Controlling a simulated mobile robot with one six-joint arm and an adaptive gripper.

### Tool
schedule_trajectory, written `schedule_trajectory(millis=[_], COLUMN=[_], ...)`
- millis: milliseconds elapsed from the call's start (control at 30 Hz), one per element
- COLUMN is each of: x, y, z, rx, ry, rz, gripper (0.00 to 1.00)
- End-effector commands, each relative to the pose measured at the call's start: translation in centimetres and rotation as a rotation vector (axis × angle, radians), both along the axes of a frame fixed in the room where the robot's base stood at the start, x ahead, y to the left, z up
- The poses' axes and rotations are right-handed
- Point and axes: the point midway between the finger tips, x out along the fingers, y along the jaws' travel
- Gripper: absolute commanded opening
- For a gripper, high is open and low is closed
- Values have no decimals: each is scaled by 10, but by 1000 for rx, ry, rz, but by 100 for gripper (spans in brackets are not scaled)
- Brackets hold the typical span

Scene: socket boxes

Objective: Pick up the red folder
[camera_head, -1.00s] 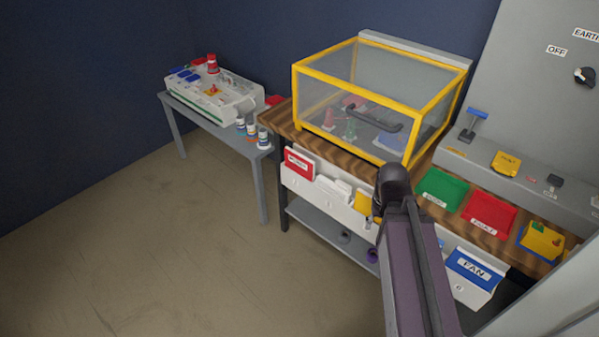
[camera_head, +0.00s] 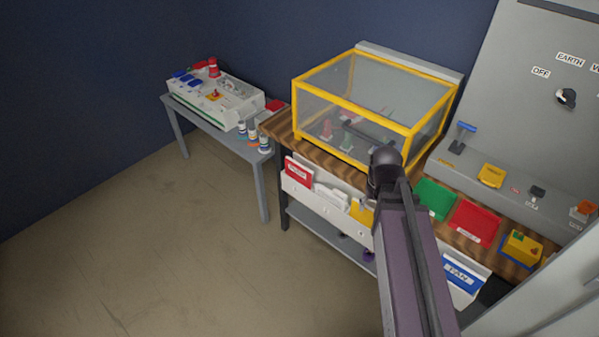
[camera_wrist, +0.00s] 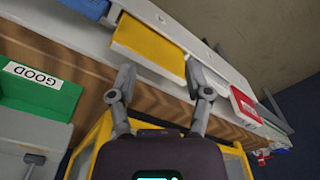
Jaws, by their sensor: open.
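The red folder (camera_head: 298,172) with a white label stands in the left end of the white rack on the front of the wooden workbench. It also shows in the wrist view (camera_wrist: 245,107), to the right of my gripper. My gripper (camera_wrist: 163,78) is open and empty in the wrist view, above the bench edge near a yellow folder (camera_wrist: 150,45). The fingers are apart from the red folder. In the head view my arm hides the gripper.
A yellow-framed clear box (camera_head: 372,105) stands on the bench. Green (camera_head: 435,198) and red (camera_head: 474,222) trays lie to its right. A grey side table (camera_head: 215,128) with a white device and small bottles stands left. The floor in front is clear.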

Motion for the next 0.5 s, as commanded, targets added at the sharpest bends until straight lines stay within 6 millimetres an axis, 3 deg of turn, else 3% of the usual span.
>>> schedule_trajectory(millis=[33,233,500], x=[7,41,110], y=[2,21,72], z=[14,38,45], rx=[0,-3,-10], ry=[-3,-9,1], rz=[11,102,331], gripper=[64,64,64])
